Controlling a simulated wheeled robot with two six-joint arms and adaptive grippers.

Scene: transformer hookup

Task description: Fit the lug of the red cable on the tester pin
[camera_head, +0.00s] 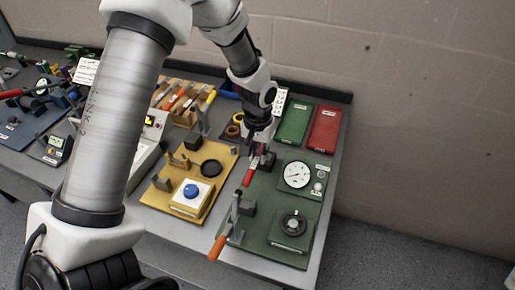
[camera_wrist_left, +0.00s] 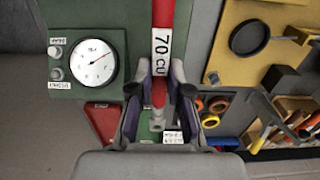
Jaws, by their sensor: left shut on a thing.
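My left gripper (camera_head: 258,138) is over the back left part of the green board (camera_head: 262,200), and its fingers are closed around the red cable (camera_head: 249,173). In the left wrist view the cable (camera_wrist_left: 163,20) carries a white "70 CU" label and passes between the two fingers (camera_wrist_left: 161,92). A grey metal lug (camera_wrist_left: 157,122) shows at the cable's end, just beyond the fingertips. I cannot make out the tester pin, and I cannot tell whether the lug touches anything. My right gripper is not in view.
The green board bears a round gauge (camera_head: 297,174), a black dial (camera_head: 293,223) and an orange-handled lever (camera_head: 218,247). A yellow board (camera_head: 160,198) lies to its left. Green (camera_head: 293,124) and red (camera_head: 325,130) plates lie behind, near the wall.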

